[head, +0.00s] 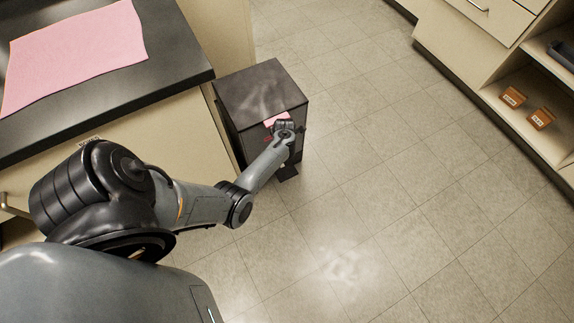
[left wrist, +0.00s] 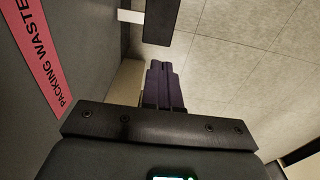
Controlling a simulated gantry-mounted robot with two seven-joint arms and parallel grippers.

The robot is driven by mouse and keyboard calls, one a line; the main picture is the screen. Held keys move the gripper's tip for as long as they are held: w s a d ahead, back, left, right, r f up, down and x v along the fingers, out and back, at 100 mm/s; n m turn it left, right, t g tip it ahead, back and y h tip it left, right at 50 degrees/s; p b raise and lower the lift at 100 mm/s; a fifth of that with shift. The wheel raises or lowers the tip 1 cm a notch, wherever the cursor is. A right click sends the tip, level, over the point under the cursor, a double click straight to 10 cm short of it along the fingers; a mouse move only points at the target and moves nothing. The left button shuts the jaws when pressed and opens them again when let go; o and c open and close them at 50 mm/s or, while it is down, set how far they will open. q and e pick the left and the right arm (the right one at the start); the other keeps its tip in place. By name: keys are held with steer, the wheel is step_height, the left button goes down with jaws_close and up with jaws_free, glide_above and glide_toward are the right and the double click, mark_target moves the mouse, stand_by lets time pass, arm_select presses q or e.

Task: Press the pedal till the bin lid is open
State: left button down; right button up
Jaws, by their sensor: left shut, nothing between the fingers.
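The dark grey bin (head: 256,88) stands against the end of the counter, and its lid lies flat and closed in the head view. Its front wall with the pink PACKING WASTE label (left wrist: 38,60) fills the left of the left wrist view. The dark pedal (head: 289,173) sticks out low at the bin's front; it shows at the top of the left wrist view (left wrist: 168,22). My left gripper (left wrist: 160,70) is shut and empty, in front of the bin. Its fingertips appear apart from the pedal in the picture; their height above it is unclear. My right gripper is out of view.
A black counter top (head: 180,80) with a pink mat (head: 75,50) is at the left. The tiled floor (head: 390,190) right of the bin is clear. At the far right, a shelf unit holds small orange boxes (head: 540,118) and a dark tray (head: 563,54).

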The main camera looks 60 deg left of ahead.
arm_select(q)
steer(key=shift+w+f+b, duration=0.5)
steer(key=shift+w+f, duration=0.05)
steer(key=shift+w, duration=0.15)
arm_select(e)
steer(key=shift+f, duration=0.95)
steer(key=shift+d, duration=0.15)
arm_select(q)
steer(key=b, duration=0.9)
glide_above(287, 173)
step_height(287, 173, down, 12)
steer(key=shift+f+b, duration=0.95)
steer(key=shift+b, duration=0.1)
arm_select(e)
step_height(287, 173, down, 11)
